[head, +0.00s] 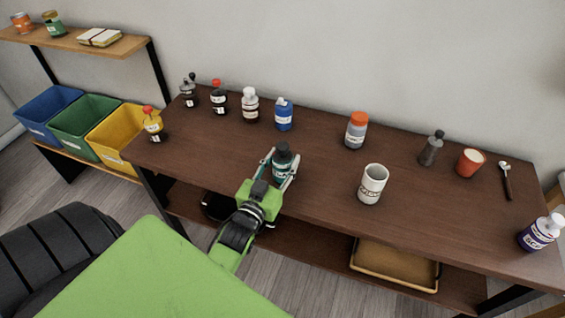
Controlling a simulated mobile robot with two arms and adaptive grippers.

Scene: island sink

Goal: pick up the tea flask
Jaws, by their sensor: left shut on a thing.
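A dark teal flask (282,163) with a black cap and a pale label is near the front edge of the dark wooden table (320,178), left of its middle. I take it for the tea flask, but its label is too small to read. My left gripper (283,172) is shut on it, with one finger on each side of the body. The flask is upright. I cannot tell whether its base touches the tabletop. My right gripper is not in view.
A white mug (373,184) stands to the right of the flask. Several bottles line the back, including a blue one (284,115) and an orange-capped one (356,130). A tray (395,266) lies on the lower shelf.

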